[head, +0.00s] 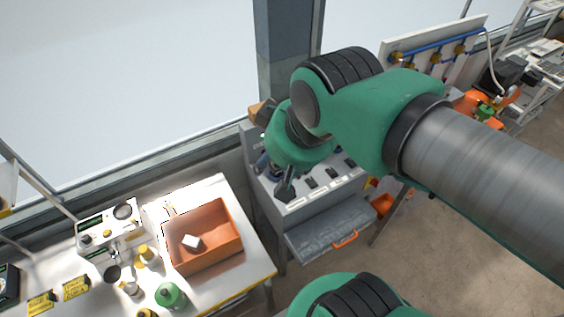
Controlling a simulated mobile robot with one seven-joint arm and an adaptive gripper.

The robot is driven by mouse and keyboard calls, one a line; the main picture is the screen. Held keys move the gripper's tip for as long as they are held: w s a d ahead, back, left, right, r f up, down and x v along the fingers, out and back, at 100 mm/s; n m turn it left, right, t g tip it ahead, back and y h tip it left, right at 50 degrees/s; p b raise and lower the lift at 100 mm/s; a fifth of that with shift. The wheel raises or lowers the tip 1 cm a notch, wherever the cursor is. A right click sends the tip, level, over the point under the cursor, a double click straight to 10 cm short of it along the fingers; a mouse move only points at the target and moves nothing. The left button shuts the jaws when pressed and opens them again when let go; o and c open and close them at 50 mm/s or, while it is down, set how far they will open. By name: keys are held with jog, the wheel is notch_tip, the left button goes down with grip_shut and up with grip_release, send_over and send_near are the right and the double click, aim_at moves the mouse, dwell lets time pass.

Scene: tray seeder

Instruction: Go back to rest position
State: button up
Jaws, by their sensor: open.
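My green and grey arm reaches in from the right across the head view and bends down at the middle. My gripper (274,178) hangs at its end, over the top of a grey cabinet (318,196). The gripper is small and partly hidden by my own wrist. Its dark fingers look spread apart, and I see nothing held between them. Whether the fingertips touch the cabinet top is hard to tell.
Left of the cabinet, a white table holds an orange bin (222,258) with a white block (192,242) inside, a green bottle (170,295) and a white instrument (110,230). A grey drawer (330,232) juts from the cabinet. A window post (283,40) stands behind.

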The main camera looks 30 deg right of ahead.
jog(key=shift+s+d+f, duration=0.1)
jog(key=shift+s+d, duration=0.15)
jog(key=shift+s, duration=0.25)
notch_tip(320, 180, down, 15)
jog(key=b, duration=1.4)
jog(key=shift+r+b, duration=0.2)
jog(key=shift+b, duration=0.1)
